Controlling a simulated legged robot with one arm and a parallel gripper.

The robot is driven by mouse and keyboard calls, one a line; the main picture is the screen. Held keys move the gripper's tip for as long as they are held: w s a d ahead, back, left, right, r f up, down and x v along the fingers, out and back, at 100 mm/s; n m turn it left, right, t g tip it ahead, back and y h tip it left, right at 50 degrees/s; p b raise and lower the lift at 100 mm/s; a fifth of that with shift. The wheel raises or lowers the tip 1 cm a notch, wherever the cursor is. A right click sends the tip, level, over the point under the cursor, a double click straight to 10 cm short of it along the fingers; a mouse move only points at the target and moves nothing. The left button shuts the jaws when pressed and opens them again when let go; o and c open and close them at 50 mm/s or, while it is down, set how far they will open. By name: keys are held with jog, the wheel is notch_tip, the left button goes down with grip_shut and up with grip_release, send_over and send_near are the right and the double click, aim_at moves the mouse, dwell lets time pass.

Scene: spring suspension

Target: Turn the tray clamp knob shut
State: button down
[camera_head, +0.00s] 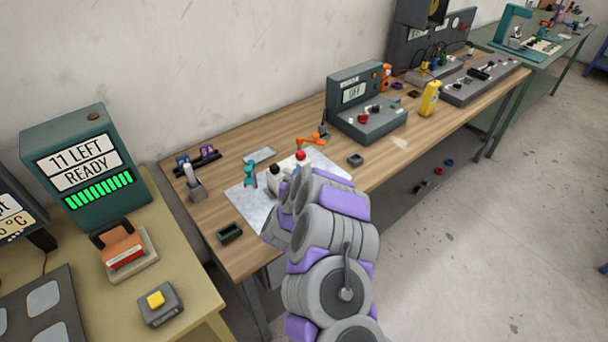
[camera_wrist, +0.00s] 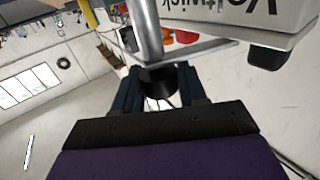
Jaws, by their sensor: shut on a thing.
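In the wrist view my gripper (camera_wrist: 160,92) has its two dark blue fingers on either side of a black round knob (camera_wrist: 159,82), and it is shut on it. The knob sits at a flat metal plate (camera_wrist: 205,52) with a grey metal post (camera_wrist: 148,30) beside it. This looks like the tray clamp, but its mark or turn position cannot be read. In the head view my arm hides my gripper and the knob, near the white mat (camera_head: 239,194) on the wooden bench.
A white box with dark lettering (camera_wrist: 230,12) is close to my gripper. On the bench are a teal tool (camera_head: 249,175), an orange piece (camera_head: 312,141), a dark green tray (camera_head: 230,233) and a grey control unit (camera_head: 372,122). Open floor (camera_head: 470,240) is at right.

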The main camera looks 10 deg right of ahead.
jog(key=shift+a+m+g+h+b, duration=0.15)
jog(key=shift+m+g+h+b, duration=0.95)
jog(key=shift+m+g+h, duration=0.8)
jog(key=shift+r+h, duration=0.1)
jog(key=shift+h, duration=0.3)
jog(key=c, duration=0.7)
grip_release()
jog(key=shift+c, duration=0.2)
jog(key=shift+a, duration=0.1)
jog(key=p+v, duration=0.1)
jog(key=v, duration=1.6)
jog(key=shift+a, duration=0.2)
